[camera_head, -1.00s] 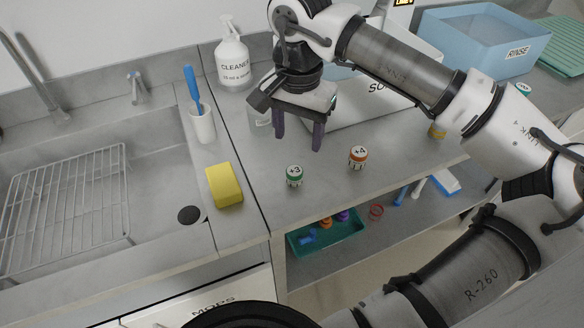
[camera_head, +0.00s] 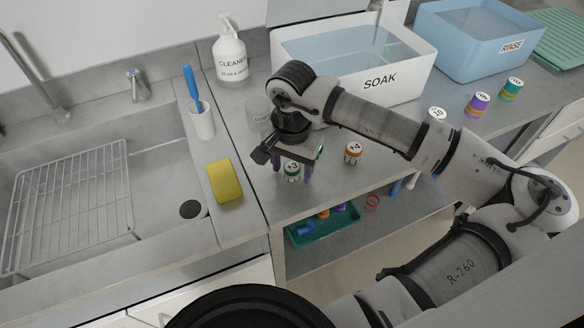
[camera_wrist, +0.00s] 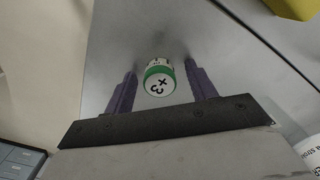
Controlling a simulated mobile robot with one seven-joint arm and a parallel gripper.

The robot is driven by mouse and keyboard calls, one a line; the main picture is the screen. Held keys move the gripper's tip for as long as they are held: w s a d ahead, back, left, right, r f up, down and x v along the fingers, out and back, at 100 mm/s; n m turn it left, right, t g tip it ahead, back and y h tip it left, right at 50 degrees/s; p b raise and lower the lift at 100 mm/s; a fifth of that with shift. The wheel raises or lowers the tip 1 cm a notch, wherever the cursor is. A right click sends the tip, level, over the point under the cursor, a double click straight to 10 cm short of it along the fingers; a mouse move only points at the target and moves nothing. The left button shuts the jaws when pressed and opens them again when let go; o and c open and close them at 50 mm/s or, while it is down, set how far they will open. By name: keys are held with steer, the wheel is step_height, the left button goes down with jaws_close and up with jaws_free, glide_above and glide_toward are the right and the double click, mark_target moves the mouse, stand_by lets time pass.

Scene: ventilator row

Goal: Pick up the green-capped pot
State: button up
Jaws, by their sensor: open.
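The green-capped pot (camera_head: 292,171), a small white pot with a green band and "+3" on its top, stands upright on the counter near its front edge. In the wrist view the pot (camera_wrist: 158,80) shows between the two purple fingers. My gripper (camera_head: 293,176) is open over it, pointing down, with a finger on each side. In the wrist view my gripper (camera_wrist: 160,72) shows a gap on both sides of the pot, so it is not gripped. A second green pot (camera_head: 511,89) stands at the far right.
An orange "+4" pot (camera_head: 353,153) stands close to the right of my gripper. A clear cup (camera_head: 257,119) is behind it. The SOAK tub (camera_head: 420,75) is at the back. A yellow sponge (camera_head: 225,182) lies left, by the sink. A teal tray (camera_head: 322,230) is on the shelf below.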

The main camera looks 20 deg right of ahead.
steer(key=shift+c, duration=0.3)
steer(key=c, duration=1)
